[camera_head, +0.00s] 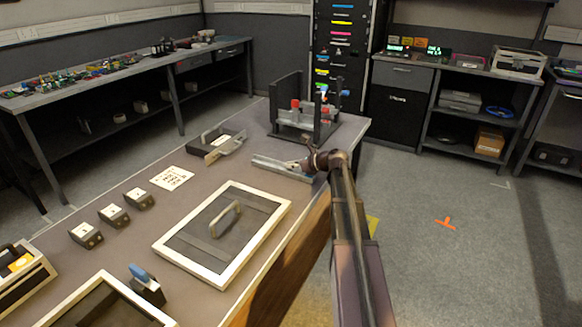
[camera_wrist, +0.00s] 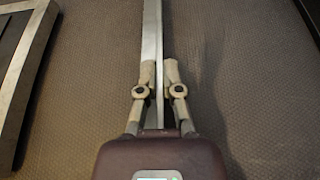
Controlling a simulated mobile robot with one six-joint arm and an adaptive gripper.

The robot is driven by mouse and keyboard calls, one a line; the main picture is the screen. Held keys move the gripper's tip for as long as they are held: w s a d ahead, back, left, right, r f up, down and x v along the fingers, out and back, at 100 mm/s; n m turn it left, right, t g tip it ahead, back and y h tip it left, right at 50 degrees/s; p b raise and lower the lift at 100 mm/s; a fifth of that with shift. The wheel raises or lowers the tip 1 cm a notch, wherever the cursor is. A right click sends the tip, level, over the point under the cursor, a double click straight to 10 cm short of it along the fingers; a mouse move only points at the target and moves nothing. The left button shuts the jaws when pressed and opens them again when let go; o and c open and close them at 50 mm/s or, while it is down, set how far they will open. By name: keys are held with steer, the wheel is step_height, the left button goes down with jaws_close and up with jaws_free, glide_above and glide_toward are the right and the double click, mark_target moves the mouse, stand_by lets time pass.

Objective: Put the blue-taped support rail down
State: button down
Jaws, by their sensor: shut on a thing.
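A long grey metal rail (camera_head: 278,168) is near the table's far right edge, at or just above the table top. I cannot tell whether it touches the table. My gripper (camera_head: 309,165) is shut on the rail's right end. In the wrist view the rail (camera_wrist: 152,30) runs straight away from me between the two fingers of my gripper (camera_wrist: 159,78). No blue tape shows on it; part is hidden by the fingers.
A dark fixture with red clamps (camera_head: 318,130) stands beyond the rail. A dark tray with a metal bracket (camera_head: 226,149) is to its left. A white-framed panel with a handle (camera_head: 222,273) lies nearer. A printed card (camera_head: 172,178) and small grey blocks (camera_head: 114,215) are left.

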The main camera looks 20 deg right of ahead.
steer(key=shift+f, duration=0.1)
steer(key=c, duration=0.8)
jaws_free()
steer(key=shift+r, duration=0.2)
steer(key=p+v, duration=0.4)
steer(key=v, duration=0.8)
steer(key=shift+r+p, duration=0.1)
steer(key=shift+p, duration=0.3)
